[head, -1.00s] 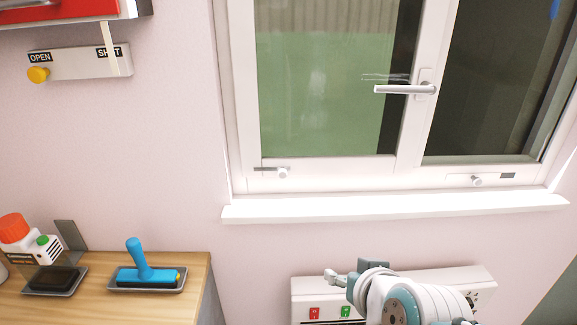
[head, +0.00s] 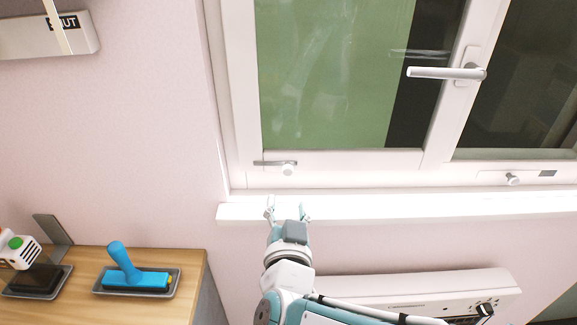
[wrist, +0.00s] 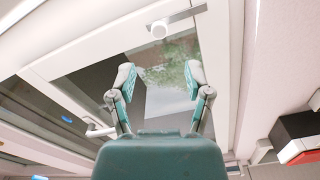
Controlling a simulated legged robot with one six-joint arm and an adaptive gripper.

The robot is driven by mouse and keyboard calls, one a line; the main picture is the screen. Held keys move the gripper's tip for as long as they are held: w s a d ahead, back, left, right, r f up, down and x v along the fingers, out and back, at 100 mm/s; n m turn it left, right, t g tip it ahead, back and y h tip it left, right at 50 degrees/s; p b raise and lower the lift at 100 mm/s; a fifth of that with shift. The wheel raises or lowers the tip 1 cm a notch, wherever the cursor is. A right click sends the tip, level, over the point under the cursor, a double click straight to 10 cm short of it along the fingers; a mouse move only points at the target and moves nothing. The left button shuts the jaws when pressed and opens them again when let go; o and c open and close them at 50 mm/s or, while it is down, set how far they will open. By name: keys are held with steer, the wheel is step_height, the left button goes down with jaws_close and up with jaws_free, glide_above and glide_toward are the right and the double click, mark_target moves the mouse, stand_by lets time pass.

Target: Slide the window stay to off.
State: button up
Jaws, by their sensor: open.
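A small white round knob (head: 287,170) with a grey strip (head: 268,163) sits on the lower left frame rail of the window. A second similar knob (head: 513,180) sits on the lower right rail, beside a dark rectangle (head: 547,174). I cannot tell from any label which one is the stay. My gripper (head: 288,209) is open and empty, pointing up just below the left knob, in front of the sill. In the wrist view my gripper (wrist: 160,78) has its fingers spread, and the left knob (wrist: 159,29) shows beyond them, apart from both.
A lever handle (head: 445,73) is on the window's middle post. The white sill (head: 400,207) juts out below. A white panel (head: 430,288) is under it. A blue-handled tool (head: 135,275) lies in a tray on the wooden counter (head: 180,300).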

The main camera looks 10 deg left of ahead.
mark_target(287, 173)
steer(key=x, duration=1)
steer(key=shift+s, duration=0.1)
jaws_close()
